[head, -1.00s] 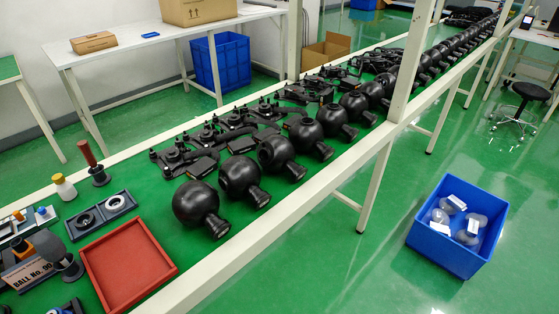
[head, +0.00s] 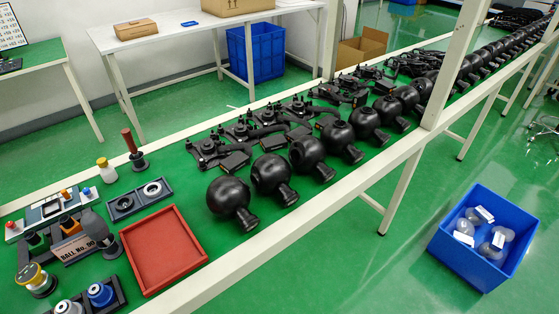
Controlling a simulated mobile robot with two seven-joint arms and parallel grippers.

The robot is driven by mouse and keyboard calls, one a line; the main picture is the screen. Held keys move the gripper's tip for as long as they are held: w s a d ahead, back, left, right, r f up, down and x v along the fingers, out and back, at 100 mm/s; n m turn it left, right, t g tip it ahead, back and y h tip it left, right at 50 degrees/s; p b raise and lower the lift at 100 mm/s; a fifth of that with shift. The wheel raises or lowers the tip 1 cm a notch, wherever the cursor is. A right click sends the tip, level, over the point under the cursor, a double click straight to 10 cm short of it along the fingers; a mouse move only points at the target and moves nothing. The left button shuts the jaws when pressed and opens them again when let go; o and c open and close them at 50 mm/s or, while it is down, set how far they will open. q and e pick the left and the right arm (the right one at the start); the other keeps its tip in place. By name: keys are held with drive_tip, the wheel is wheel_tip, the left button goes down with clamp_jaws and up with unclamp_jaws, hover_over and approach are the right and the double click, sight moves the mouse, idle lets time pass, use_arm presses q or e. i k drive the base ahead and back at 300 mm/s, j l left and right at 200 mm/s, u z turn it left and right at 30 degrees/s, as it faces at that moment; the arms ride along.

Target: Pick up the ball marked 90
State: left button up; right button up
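A tan label (head: 79,249) reading "BALL No." with a number that looks like 90 or 00 is on a dark holder at the left end of the green bench. A dark grey rounded piece (head: 96,226) stands upright beside it; no marking on it is readable. Several black balls with short necks (head: 229,196) lie in a row along the bench, with no readable numbers. Neither of my grippers is in view.
An empty red tray (head: 162,250) lies between the label and the nearest black ball. A dark tray with two rings (head: 139,199) is behind it. A white post (head: 450,70) rises from the bench edge. A blue bin (head: 484,237) with clear pieces stands on the floor at right.

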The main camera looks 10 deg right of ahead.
sight(306, 154)
drive_tip(key=l+u, duration=0.15)
drive_tip(key=u, duration=0.25)
drive_tip(key=l+u, duration=0.2)
drive_tip(key=u, duration=0.2)
drive_tip(key=l+u, duration=0.15)
drive_tip(key=u, duration=0.25)
drive_tip(key=l+u, duration=0.3)
drive_tip(key=l, duration=0.15)
drive_tip(key=k+l+u, duration=0.15)
drive_tip(key=l+u, duration=0.15)
drive_tip(key=k+l+u, duration=0.1)
drive_tip(key=l, duration=0.25)
drive_tip(key=k+l+u, duration=0.1)
drive_tip(key=l, duration=0.2)
drive_tip(key=k+l+u, duration=0.1)
drive_tip(key=l, duration=0.2)
drive_tip(key=k+l, duration=0.25)
drive_tip(key=l, duration=0.15)
drive_tip(key=k+l+u, duration=0.1)
drive_tip(key=l, duration=0.3)
drive_tip(key=k+l, duration=0.05)
drive_tip(key=k, duration=0.05)
